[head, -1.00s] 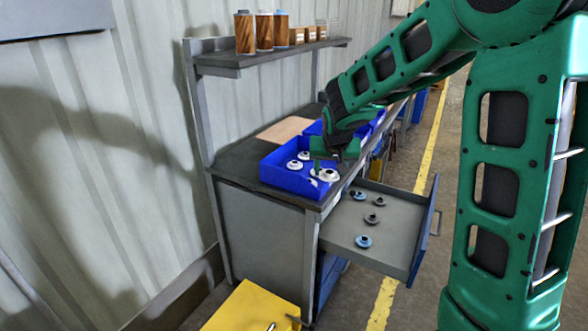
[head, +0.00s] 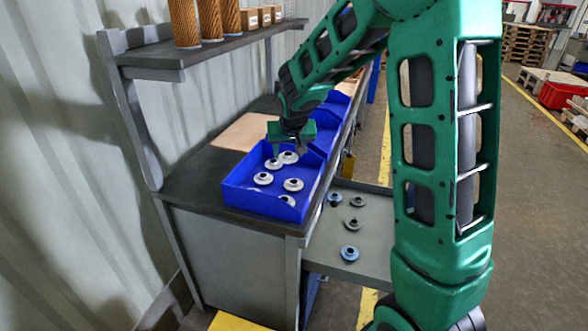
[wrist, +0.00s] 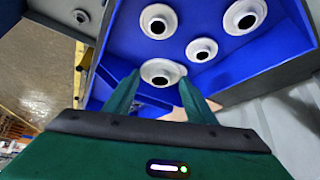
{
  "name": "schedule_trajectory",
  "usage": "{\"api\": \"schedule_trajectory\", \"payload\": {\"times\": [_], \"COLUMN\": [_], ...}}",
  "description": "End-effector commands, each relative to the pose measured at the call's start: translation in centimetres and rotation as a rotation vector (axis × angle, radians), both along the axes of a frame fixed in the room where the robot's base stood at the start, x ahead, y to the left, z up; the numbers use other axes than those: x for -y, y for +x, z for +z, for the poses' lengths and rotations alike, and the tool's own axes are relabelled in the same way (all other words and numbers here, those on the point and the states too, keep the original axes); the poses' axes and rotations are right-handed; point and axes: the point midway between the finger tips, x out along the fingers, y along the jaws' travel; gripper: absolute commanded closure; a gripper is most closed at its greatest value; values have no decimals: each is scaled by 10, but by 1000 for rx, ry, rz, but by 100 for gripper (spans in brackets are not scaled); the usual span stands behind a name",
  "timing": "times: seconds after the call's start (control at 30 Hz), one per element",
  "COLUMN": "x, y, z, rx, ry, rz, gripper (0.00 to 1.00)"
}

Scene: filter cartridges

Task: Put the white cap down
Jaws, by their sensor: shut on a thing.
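My gripper (head: 289,150) is over the far end of the blue bin (head: 245,203) on the bench. It is shut on a white cap (head: 289,158) with a dark centre. The same cap sits between the two fingertips in the wrist view (wrist: 162,72). It is low in the bin; I cannot tell whether it touches the floor. Other white caps lie in the bin, one close beside the held one (head: 273,164), others at the middle (head: 263,178) and nearer the front (head: 293,184).
An open grey drawer (head: 372,235) below holds blue caps (head: 349,253) and grey caps (head: 357,201). A second blue bin (head: 325,118) stands behind. A shelf (head: 190,58) with brown filter cartridges (head: 209,20) is above the bench. A brown board (head: 245,132) lies left of the bins.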

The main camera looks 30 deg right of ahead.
Motion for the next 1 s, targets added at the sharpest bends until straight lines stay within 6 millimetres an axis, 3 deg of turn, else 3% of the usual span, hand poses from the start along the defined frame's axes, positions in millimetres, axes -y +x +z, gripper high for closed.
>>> {"api": "schedule_trajectory", "payload": {"times": [0.2,0.4,0.63,0.87,1.0], "x": [40,64,68,68,68], "y": [17,28,29,29,29], "z": [-27,-42,-53,-83,-85], "rx": [-2,0,-2,-3,0], "ry": [0,0,0,0,0], "rz": [-2,0,2,2,1], "gripper": [71,71,71,71,71]}}
